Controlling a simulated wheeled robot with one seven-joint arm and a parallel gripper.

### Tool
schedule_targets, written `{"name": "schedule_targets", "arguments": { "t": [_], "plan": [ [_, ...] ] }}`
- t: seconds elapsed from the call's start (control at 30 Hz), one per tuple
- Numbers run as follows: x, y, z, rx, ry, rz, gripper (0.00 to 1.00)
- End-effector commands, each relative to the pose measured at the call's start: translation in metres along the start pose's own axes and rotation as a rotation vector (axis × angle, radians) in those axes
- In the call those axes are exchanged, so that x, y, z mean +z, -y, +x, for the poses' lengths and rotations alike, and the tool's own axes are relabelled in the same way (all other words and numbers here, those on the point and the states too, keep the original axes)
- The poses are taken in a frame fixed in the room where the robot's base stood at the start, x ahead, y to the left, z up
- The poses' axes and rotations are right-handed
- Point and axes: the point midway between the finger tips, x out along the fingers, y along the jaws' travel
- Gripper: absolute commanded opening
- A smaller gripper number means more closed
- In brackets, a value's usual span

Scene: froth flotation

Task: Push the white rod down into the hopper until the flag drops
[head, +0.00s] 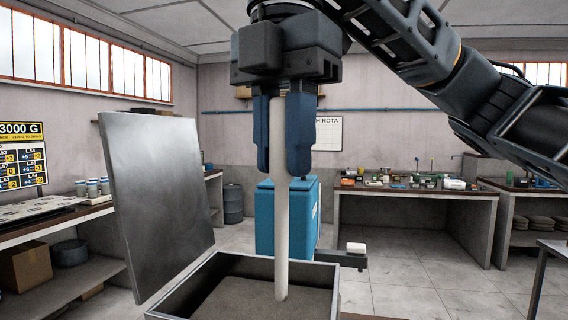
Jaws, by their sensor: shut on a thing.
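My gripper (284,150) is shut on the white rod (283,215), its blue fingers on either side of the rod's upper part. The rod stands upright, its lower end in the open hopper (180,292) at the grey-brown material (245,280) inside. Whether the tip has sunk into the material or only touches it, I cannot tell. The hopper's metal lid (155,190) is raised at the left. No part that is clearly a flag shows; a small white block (356,248) sits on a dark arm to the right of the hopper.
A blue box-shaped unit (266,222) stands behind the rod. A bench (400,188) with several small items lines the back wall, and a shelf bench (60,285) is at left. A table edge (548,248) shows at right. Tiled floor is clear at centre right.

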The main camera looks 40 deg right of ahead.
Motion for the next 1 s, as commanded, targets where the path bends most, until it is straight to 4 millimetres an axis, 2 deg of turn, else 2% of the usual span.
{"name": "schedule_targets", "arguments": {
  "t": [0.43,1.0],
  "plan": [
    [0.000,0.000,-0.031,0.001,0.000,0.001,0.00],
    [0.000,0.000,-0.033,0.001,0.000,-0.001,0.00]
  ]
}}
